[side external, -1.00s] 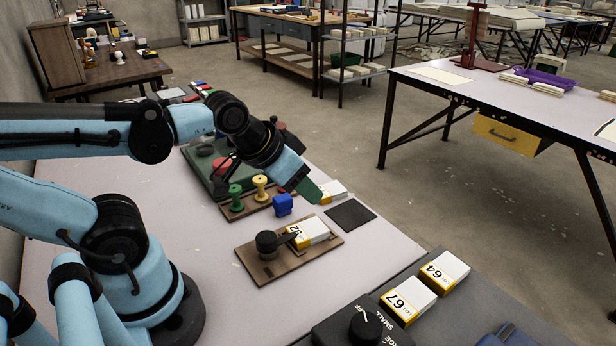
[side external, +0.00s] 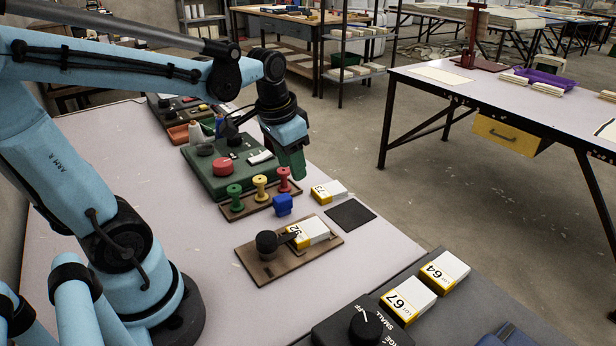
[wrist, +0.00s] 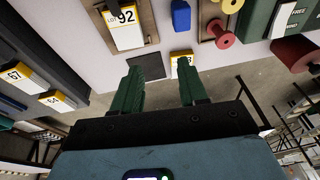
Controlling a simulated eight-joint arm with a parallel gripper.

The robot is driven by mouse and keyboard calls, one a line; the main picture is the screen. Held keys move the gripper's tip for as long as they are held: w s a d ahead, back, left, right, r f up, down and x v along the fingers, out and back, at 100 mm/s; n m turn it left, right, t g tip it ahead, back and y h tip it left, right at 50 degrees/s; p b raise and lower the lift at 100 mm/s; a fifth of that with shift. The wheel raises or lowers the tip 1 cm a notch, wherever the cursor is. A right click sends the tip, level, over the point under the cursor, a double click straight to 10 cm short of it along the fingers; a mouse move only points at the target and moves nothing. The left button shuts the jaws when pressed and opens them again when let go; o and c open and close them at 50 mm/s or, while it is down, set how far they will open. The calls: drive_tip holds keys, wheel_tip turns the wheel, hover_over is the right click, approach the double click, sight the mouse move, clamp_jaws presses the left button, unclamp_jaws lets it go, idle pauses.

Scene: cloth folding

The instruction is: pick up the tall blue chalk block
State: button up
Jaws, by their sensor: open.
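The blue chalk block (side external: 283,204) stands upright on the pale bench, just in front of the wooden spool rack. It also shows in the wrist view (wrist: 181,15) at the top, beyond my fingers. My gripper (side external: 293,168) is open, with green fingers pointing down. In the side view it appears above and behind the block, near the red spool. In the wrist view my gripper (wrist: 160,90) shows two separated fingers with nothing between them. The block is clear of both fingers.
A rack (side external: 258,207) with green, yellow and red spools is close to the block. A white-and-yellow box (side external: 330,192) and dark square pad (side external: 350,214) lie to its right. The wooden clamp board (side external: 262,272) is in front. A green console (side external: 205,180) stands behind.

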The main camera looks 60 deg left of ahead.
drive_tip(key=a+f+g, duration=0.2)
drive_tip(key=a+g, duration=0.1)
drive_tip(key=a, duration=0.2)
hover_over(283, 198)
drive_tip(key=shift+h, duration=0.3)
drive_tip(key=f, duration=0.5)
drive_tip(key=shift+w+a+f, duration=0.2)
drive_tip(key=shift+a, duration=0.05)
drive_tip(key=shift+s+d+f, duration=0.1)
drive_tip(key=shift+f, duration=1.45)
drive_tip(key=shift+s+d+f, duration=0.1)
drive_tip(key=shift+f, duration=1.45)
drive_tip(key=c, duration=0.7)
drive_tip(key=shift+r, duration=0.2)
